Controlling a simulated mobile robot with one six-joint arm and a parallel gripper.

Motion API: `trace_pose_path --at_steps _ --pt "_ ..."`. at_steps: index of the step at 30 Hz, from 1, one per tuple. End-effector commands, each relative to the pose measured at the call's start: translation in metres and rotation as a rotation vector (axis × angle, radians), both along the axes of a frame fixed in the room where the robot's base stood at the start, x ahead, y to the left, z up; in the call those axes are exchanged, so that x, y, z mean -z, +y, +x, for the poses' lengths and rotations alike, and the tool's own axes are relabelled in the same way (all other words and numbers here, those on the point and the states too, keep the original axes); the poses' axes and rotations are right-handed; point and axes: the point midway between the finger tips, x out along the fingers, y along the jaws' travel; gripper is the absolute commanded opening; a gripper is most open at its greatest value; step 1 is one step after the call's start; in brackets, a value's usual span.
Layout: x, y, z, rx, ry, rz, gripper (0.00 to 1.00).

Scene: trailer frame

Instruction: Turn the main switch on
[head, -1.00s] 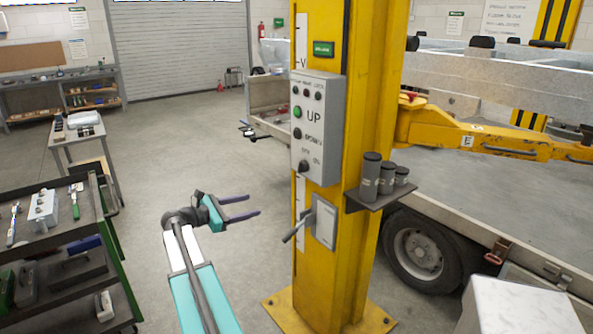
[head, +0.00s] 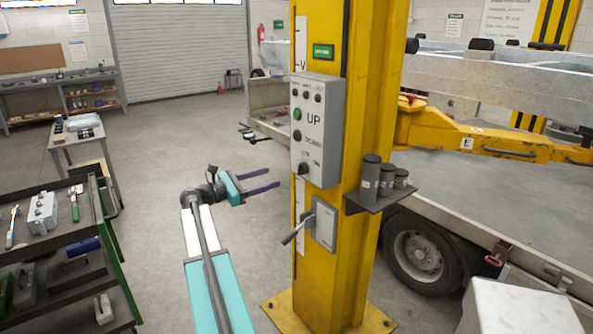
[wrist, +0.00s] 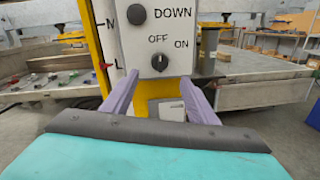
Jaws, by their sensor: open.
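The main switch is a black rotary knob low on the grey control box (head: 318,120), which is fixed to the yellow lift column (head: 370,90). In the wrist view the main switch (wrist: 160,62) sits below the OFF and ON labels, its pale mark pointing up toward OFF. The same main switch (head: 303,168) shows in the head view. My gripper (head: 274,178) is open and empty, to the left of the column and a little below the switch. In the wrist view the fingers of my gripper (wrist: 160,88) are spread either side of the switch, apart from it.
A lever (head: 298,230) sticks out of the column below the box. A shelf with dark cylinders (head: 378,180) juts out on the right. A tool cart (head: 60,240) stands at the left.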

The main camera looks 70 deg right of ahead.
Motion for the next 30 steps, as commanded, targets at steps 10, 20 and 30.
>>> trace_pose_path --at_steps 10,20,30 --pt "-0.001 -0.036 -0.027 0.001 0.001 0.001 0.53" --pt "-0.001 -0.074 -0.055 0.001 0.0 0.0 0.53" --pt "0.0 -0.098 -0.073 -0.001 0.0 0.001 0.53"
